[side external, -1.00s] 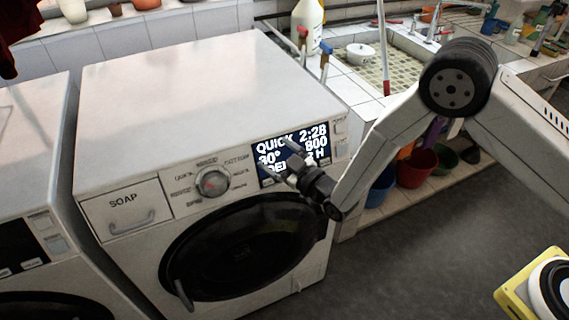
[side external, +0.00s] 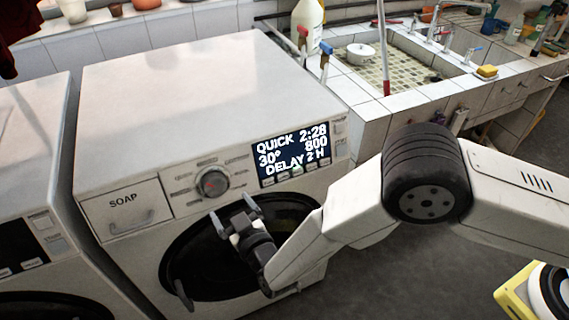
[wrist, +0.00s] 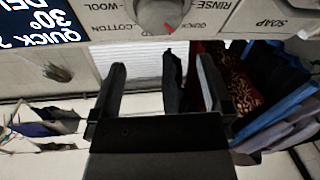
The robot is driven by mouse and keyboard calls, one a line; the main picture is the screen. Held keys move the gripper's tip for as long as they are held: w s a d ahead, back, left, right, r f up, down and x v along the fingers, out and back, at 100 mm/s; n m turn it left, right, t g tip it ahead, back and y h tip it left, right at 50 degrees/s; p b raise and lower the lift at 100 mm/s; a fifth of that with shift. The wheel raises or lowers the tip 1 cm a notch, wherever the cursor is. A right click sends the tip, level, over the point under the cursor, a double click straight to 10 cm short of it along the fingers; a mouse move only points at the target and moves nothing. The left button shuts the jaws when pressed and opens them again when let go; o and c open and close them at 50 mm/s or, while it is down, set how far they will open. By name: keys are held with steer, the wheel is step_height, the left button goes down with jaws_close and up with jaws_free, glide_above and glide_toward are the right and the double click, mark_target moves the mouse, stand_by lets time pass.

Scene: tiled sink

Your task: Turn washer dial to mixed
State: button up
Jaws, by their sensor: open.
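The washer dial (side external: 212,182) is a round grey knob on the white washer's (side external: 200,85) front panel, between the soap drawer and the display. It shows at the top of the wrist view (wrist: 158,12), which is upside down, with a red mark on its edge. My gripper (side external: 233,210) is open and empty, below and slightly right of the dial, in front of the upper door. In the wrist view the spread fingers (wrist: 162,75) point toward the dial, apart from it. Printed programme labels surround the dial; "mixed" is not readable.
The display (side external: 293,153) reads QUICK, 2:28, 30°, 800, DELAY 2 H. The soap drawer (side external: 125,207) is shut at left. The dark round door (side external: 195,255) lies behind my gripper. A tiled sink (side external: 385,75) stands at the back right.

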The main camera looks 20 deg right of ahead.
mark_target(217, 187)
steer(key=shift+f, duration=0.6)
steer(key=shift+w+a, duration=0.15)
steer(key=shift+w, duration=1.15)
steer(key=shift+w+a, duration=0.2)
steer(key=shift+w, duration=1.05)
steer(key=shift+w+a, duration=0.15)
steer(key=shift+w, duration=1.15)
steer(key=c, duration=1)
steer(key=shift+c, duration=0.2)
